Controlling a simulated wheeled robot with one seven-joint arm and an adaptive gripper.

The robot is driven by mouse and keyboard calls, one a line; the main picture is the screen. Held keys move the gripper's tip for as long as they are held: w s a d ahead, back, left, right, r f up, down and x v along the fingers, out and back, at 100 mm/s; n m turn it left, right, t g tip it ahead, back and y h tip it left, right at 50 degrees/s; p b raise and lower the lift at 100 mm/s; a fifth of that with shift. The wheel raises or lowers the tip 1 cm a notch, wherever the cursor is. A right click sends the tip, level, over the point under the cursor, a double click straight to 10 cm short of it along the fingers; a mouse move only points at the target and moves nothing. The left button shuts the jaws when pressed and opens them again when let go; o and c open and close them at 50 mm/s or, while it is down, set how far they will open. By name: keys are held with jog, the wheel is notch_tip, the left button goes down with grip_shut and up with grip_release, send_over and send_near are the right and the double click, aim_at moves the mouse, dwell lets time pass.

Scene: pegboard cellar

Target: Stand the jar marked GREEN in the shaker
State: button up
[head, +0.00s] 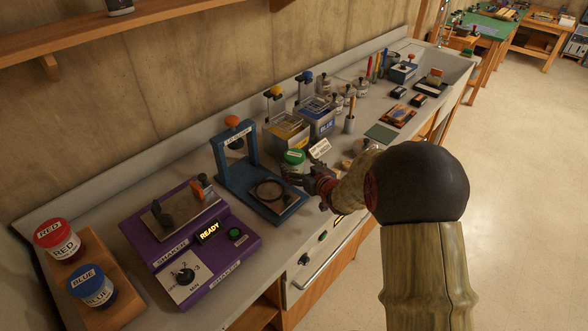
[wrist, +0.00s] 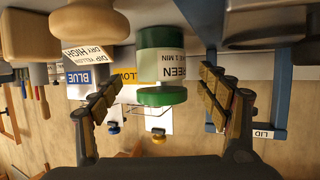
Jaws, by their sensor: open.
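The jar marked GREEN (head: 293,161) has a green lid and stands on the counter beside the blue press. In the upside-down wrist view the same jar (wrist: 162,68) shows a white label partly reading "EEN" and "1 MIN". My gripper (head: 318,186) is at the jar's right in the head view and partly hides it. In the wrist view my gripper (wrist: 160,78) is open, one finger on each side of the jar, with gaps visible. The purple shaker (head: 240,258) stands at left, its display reading READY. Its top plate holds a black post and an orange-handled clamp, with no jar there.
The blue press (head: 226,169) with an orange knob stands between jar and shaker. A wooden rack (head: 113,262) holds RED (head: 62,240) and BLUE (head: 92,286) jars. Yellow and blue (head: 322,124) dip tanks stand behind the jar. A small sign (head: 319,149) is close to it.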

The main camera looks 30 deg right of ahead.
jog(key=b+x, duration=0.1)
jog(key=x, duration=0.2)
jog(key=shift+s+a+f, duration=0.1)
jog(key=shift+a+f, duration=0.05)
jog(key=shift+w, duration=0.55)
jog(key=shift+c, duration=0.9)
jog(key=c, duration=1.4)
jog(key=shift+c, duration=0.9)
